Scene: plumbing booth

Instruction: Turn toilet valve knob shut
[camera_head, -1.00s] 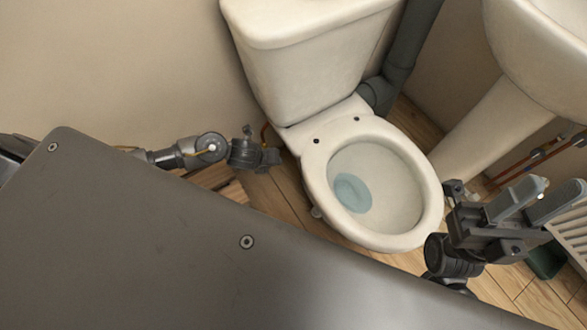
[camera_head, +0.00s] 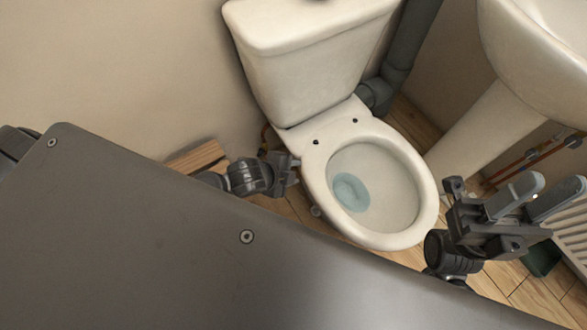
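The white toilet (camera_head: 310,75) stands in the middle, with its open bowl facing the lower right. A thin orange-brown pipe (camera_head: 266,138) shows at the lower left of the tank. The valve knob itself cannot be made out; my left gripper and arm cover that area. My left gripper (camera_head: 290,172) is beside the left side of the bowl, close to the pipe; its fingers are too small and dark to judge. My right gripper (camera_head: 530,198) is right of the bowl, its two grey fingers apart with nothing between them.
A white sink (camera_head: 535,50) on a pedestal (camera_head: 480,120) stands at the right. A grey waste pipe (camera_head: 402,60) runs behind the toilet. A wooden piece (camera_head: 197,157) lies by the left wall. A white radiator (camera_head: 575,235) and a green object (camera_head: 541,259) are at lower right.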

